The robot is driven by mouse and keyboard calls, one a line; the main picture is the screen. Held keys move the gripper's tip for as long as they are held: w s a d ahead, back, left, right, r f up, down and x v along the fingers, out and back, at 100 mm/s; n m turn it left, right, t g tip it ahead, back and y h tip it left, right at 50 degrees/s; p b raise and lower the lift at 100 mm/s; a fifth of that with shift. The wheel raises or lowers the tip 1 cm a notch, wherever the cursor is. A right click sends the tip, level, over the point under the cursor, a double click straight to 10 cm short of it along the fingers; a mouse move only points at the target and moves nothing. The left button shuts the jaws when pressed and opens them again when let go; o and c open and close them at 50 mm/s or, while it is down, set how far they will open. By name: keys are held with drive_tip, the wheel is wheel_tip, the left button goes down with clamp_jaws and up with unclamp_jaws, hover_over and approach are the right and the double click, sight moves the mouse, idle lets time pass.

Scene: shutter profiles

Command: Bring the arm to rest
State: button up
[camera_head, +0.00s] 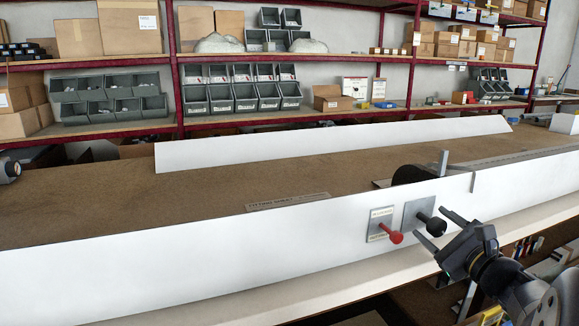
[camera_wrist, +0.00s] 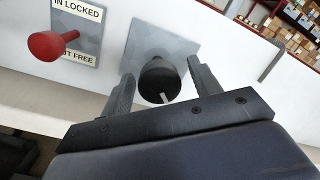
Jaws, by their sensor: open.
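My gripper (camera_head: 438,229) is open and empty at the front of the white panel (camera_head: 230,255), at the right. A black knob (camera_wrist: 160,80) on a square grey plate (camera_wrist: 180,42) shows between its two fingers in the wrist view, touching neither visibly. How far the fingertips reach along the knob is hard to tell. Left of the knob, a red-headed pin (camera_wrist: 48,45) sticks out of a plate with a label reading "IN LOCKED" and partly hidden "…T FREE" (camera_wrist: 80,62). The red pin also shows in the head view (camera_head: 395,237).
A brown bench (camera_head: 200,185) lies behind the panel, with a long white strip (camera_head: 330,143) standing at its back. A dark round part (camera_head: 412,174) and an upright grey post (camera_head: 443,162) stand behind the panel near my gripper. Shelves with bins and boxes (camera_head: 238,98) line the wall.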

drive_tip(key=n+b, duration=0.2)
drive_tip(key=n, duration=0.2)
drive_tip(key=shift+f+n+y, duration=0.1)
drive_tip(key=shift+n+y, duration=0.2)
drive_tip(key=n+b, duration=0.2)
drive_tip(key=n, duration=0.7)
drive_tip(key=shift+r+n+y+b, duration=0.25)
drive_tip(key=shift+n+y+b, duration=0.15)
drive_tip(key=n, duration=0.3)
drive_tip(key=shift+n+g, duration=0.3)
drive_tip(key=shift+n, duration=0.1)
drive_tip(key=shift+r+p, duration=0.15)
drive_tip(key=shift+p, duration=0.15)
